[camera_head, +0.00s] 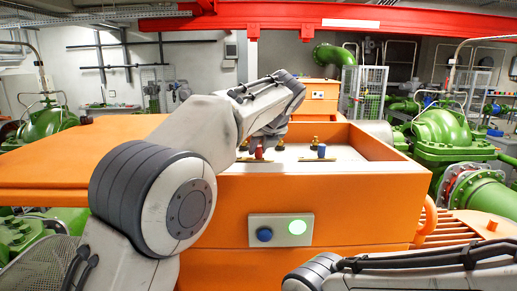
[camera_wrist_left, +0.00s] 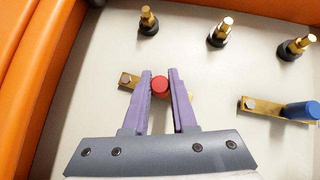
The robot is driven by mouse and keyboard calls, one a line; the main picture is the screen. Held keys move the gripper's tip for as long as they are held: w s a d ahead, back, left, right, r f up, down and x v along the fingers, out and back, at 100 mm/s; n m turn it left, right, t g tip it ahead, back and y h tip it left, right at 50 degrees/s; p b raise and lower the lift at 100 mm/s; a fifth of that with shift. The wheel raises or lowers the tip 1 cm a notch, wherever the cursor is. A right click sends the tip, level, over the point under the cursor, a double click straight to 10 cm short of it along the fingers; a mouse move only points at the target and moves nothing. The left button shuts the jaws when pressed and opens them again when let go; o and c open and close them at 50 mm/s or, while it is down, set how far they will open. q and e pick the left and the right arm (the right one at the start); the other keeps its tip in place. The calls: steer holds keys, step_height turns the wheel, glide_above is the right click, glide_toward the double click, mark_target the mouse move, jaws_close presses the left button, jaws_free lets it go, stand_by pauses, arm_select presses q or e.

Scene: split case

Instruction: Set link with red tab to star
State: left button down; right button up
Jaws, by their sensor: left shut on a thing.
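The link with the red tab is a flat brass bar (camera_wrist_left: 127,80) with an upright red tab (camera_wrist_left: 159,84) on the pale floor of the orange case. My left gripper (camera_wrist_left: 159,74) is shut on the red tab, with a purple finger on each side. Its fingers hide part of the bar. In the head view the red tab (camera_head: 259,153) shows just below my left wrist. Several brass studs on dark bases stand beyond, including a left one (camera_wrist_left: 148,20), a middle one (camera_wrist_left: 222,30) and a right one (camera_wrist_left: 297,47). I see no star mark. My right gripper is out of view.
A second brass link (camera_wrist_left: 262,110) with a blue tab (camera_wrist_left: 302,111) lies to the right. The orange case walls (camera_head: 365,180) enclose the work area.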

arm_select(q)
steer(key=shift+r, duration=0.1)
steer(key=c, duration=0.7)
jaws_free()
steer(key=b+v, duration=0.1)
steer(key=v, duration=0.9)
steer(key=shift+s, duration=0.15)
steer(key=shift+r, duration=0.1)
